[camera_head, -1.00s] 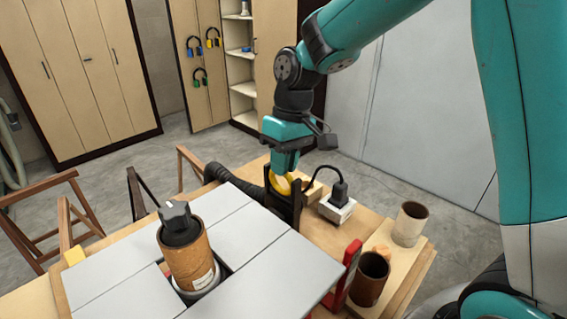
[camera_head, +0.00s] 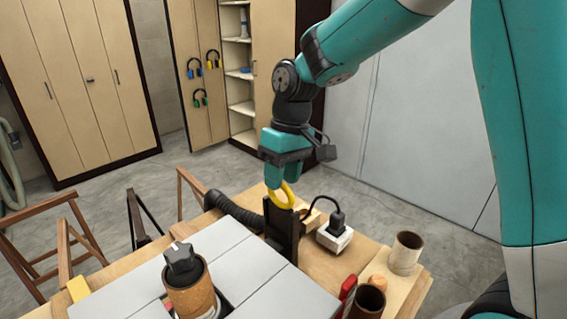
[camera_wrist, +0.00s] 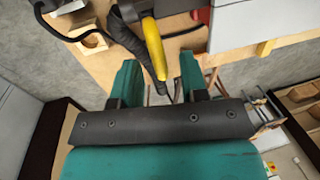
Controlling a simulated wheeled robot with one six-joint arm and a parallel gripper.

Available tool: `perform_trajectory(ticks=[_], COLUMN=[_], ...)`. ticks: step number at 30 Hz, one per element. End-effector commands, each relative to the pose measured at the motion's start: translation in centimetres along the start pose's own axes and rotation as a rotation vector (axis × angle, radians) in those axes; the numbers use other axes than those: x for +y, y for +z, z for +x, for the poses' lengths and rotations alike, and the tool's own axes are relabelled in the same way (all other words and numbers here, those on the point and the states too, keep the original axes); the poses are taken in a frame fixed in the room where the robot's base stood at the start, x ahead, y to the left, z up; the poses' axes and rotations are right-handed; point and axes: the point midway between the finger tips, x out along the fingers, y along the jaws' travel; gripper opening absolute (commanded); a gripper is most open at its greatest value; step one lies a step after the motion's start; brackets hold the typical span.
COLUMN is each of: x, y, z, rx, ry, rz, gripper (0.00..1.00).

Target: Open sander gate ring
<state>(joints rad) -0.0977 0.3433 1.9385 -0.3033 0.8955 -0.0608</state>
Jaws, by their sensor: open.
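The yellow gate ring (camera_head: 281,197) stands at the top of a black upright housing (camera_head: 282,230) at the far side of the grey-topped bench. My gripper (camera_head: 281,185) is just above it with its fingers open, overlapping the ring's upper left in the head view. In the wrist view the ring (camera_wrist: 154,48) appears as a narrow yellow band, nearly edge-on. It runs down toward the gap between the two teal fingers of my gripper (camera_wrist: 158,72). I see no finger closed on it. Whether a finger touches it, I cannot tell.
A ribbed black hose (camera_head: 236,213) joins the housing from the left. A white socket box (camera_head: 334,238) with a black plug and cable stands close on its right. A brown cylinder (camera_head: 191,301) with a black knob and a cardboard tube (camera_head: 406,253) stand nearer.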

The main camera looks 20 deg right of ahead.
Motion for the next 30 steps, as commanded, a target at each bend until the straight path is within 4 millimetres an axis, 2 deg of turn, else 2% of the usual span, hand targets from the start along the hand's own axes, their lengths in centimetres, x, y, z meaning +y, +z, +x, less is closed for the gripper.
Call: perform_trajectory(ticks=[4,7,18,21,25,30], x=[0.1,0.1,0.1,0.1,0.0,0.0], y=[-0.1,-0.1,-0.1,0.0,0.0,0.0], z=[-1.3,-3.2,-13.1,-15.0,-16.8,-17.4], rx=[0.007,0.008,0.004,0.003,0.003,0.000], ry=[0.001,0.003,0.002,0.002,0.001,0.001], rz=[0.000,-0.001,0.001,0.002,0.001,0.000], gripper=[0.40,0.40,0.40,0.40,0.40,0.40])
